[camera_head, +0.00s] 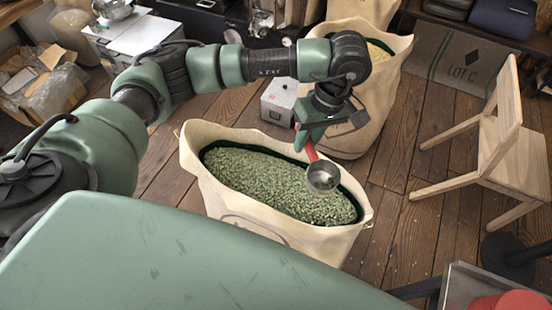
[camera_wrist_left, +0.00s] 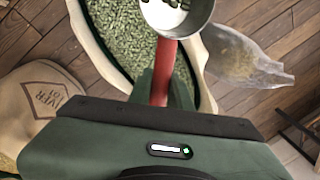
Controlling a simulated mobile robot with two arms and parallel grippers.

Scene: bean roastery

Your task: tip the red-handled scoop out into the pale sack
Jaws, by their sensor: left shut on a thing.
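My left gripper (camera_head: 307,132) is shut on the red handle of the scoop (camera_head: 322,178) and holds it over the right part of the pale sack (camera_head: 240,208). The sack stands open on the floor, filled with green beans. The scoop's metal bowl also shows in the left wrist view (camera_wrist_left: 180,18), with a few green beans in it. Its red handle runs down between my fingers there. The bowl appears above the beans, though the exact gap is hard to tell. My right gripper is not in view.
Another pale sack (camera_head: 385,105) stands behind, with a small light box (camera_head: 280,100) beside it. A wooden chair (camera_head: 500,150) stands at the right. A clear bag (camera_wrist_left: 240,58) lies right of the scoop in the wrist view. Bare plank floor lies between sack and chair.

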